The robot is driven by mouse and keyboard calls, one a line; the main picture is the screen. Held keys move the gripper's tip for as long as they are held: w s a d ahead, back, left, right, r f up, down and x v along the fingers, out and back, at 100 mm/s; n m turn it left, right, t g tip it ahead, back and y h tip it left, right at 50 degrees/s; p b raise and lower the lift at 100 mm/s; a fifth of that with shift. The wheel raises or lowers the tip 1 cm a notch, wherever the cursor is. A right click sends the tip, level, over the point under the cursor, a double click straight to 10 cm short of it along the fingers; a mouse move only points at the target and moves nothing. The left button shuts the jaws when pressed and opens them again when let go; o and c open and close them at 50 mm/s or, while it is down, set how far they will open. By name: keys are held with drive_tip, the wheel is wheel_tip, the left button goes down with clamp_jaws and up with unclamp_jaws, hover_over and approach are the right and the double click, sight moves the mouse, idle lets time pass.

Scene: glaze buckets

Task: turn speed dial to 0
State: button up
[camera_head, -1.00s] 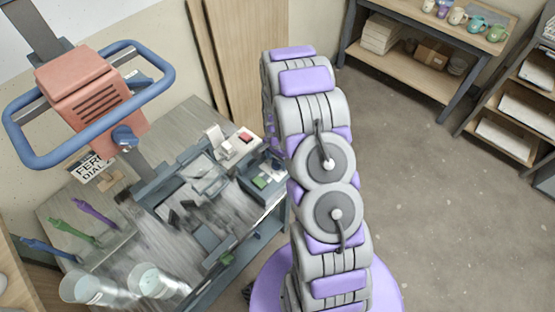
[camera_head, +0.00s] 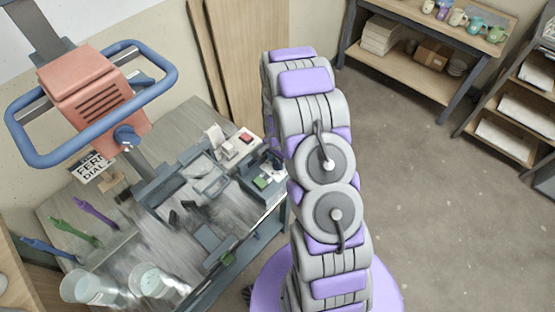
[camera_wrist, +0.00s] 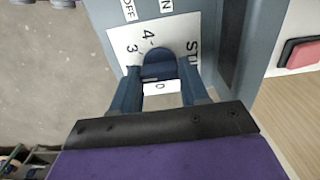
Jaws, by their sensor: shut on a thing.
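The dark blue speed dial (camera_wrist: 157,64) sits on a white scale plate (camera_wrist: 122,38) in the wrist view. The plate shows 3 and 4 to the left of the dial and part of a word starting "ST" to the right. My gripper (camera_wrist: 160,76) is shut on the dial, one blue finger on each side. The dial's pointer is hidden or too small to tell. In the head view my arm hides the gripper.
A red pad (camera_wrist: 303,54) lies to the right. In the head view, a red mixer head (camera_head: 92,95) with a blue ring handle stands at left, above clear buckets (camera_head: 88,288). Open floor lies right.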

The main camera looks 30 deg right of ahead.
drive_tip(key=shift+n, duration=0.3)
drive_tip(key=n+p, duration=0.2)
drive_tip(key=shift+w+r+n, duration=0.1)
drive_tip(key=shift+r+n, duration=0.05)
drive_tip(key=shift+n, duration=0.15)
drive_tip(key=n+p, duration=0.2)
drive_tip(key=n, duration=0.2)
drive_tip(key=n+p, duration=0.1)
drive_tip(key=n, duration=0.4)
drive_tip(key=shift+w, duration=0.1)
drive_tip(key=shift+n+p, duration=0.55)
drive_tip(key=shift+n, duration=1.25)
drive_tip(key=o, duration=1.1)
drive_tip(key=shift+c, duration=0.2)
